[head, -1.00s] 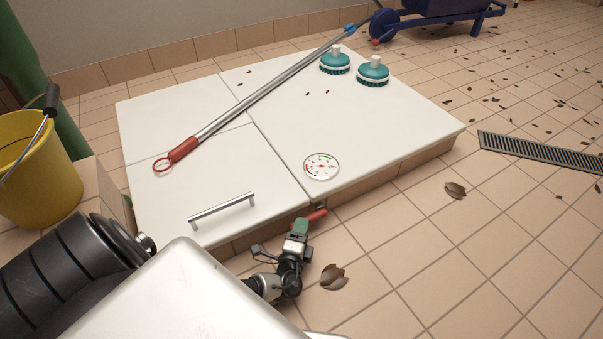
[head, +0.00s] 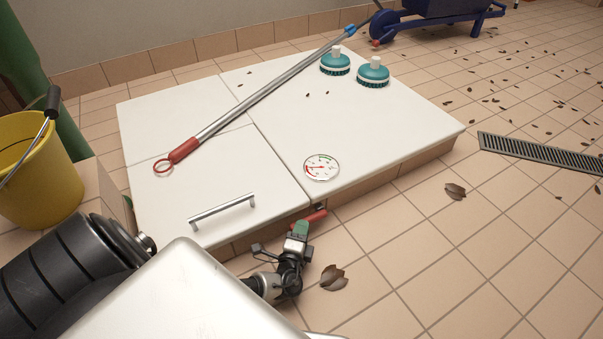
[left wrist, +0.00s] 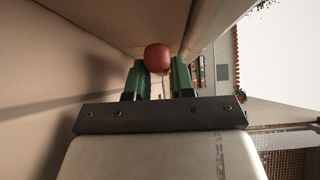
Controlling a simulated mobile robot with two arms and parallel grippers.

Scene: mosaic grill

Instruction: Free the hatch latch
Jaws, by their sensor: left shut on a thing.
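The hatch is a white panel (head: 165,205) with a metal bar handle (head: 222,210), at the front left of a low white-topped block. A red latch lever (head: 315,216) sticks out at the block's front edge, by the hatch's right corner. My left gripper (head: 302,227), with green fingers, is shut on the red lever. In the left wrist view the lever's rounded red end (left wrist: 158,58) sits between the green fingers. The latch's mount is mostly hidden under the edge. My right gripper is not in view.
A pole with a red grip (head: 183,150) lies across the hatch and block top. Two teal brushes (head: 373,72) and a round gauge (head: 321,167) are on the block. A yellow bucket (head: 40,180) stands left. The tiled floor at right is mostly free, with dry leaves (head: 334,278).

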